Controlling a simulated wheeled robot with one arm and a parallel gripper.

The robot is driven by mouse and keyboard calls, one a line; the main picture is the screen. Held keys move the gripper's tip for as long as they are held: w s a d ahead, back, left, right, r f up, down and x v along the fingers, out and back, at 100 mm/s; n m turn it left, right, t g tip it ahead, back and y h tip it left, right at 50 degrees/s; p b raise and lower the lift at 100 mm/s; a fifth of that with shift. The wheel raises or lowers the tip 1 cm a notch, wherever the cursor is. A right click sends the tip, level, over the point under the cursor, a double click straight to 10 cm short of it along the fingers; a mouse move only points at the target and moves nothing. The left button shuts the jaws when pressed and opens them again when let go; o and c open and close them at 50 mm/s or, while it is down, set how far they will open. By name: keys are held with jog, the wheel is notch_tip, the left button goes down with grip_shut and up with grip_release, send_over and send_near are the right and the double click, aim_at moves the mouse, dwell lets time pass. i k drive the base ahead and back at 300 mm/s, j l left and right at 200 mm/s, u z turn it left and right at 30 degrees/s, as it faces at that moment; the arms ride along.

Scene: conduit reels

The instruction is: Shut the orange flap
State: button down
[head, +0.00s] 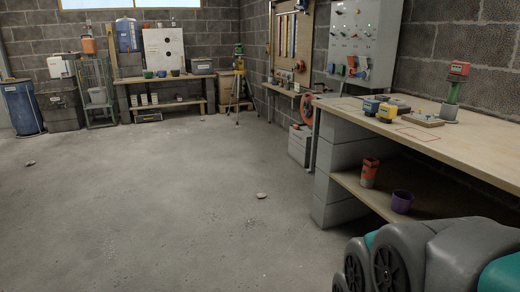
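I cannot pick out an orange flap with certainty. A small orange item (89,45) stands at the far back left, beside a white box; it is too small to tell whether it has a flap. An orange ring-shaped thing (305,109) hangs or leans at the near end of the back bench on the right wall. An orange cup-like object (369,172) stands on the lower shelf of the near workbench. My gripper is not in view; grey and teal parts at the bottom right look like my own arm.
The near workbench (480,142) runs along the right, bearing blue and yellow objects (387,110) and a red-topped green post (454,88). A purple cup (401,202) is on its lower shelf. A tripod (239,85) stands at the back. Open concrete floor (150,200) has small debris (261,195).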

aim_at(350, 62)
jog(key=i, duration=2.25)
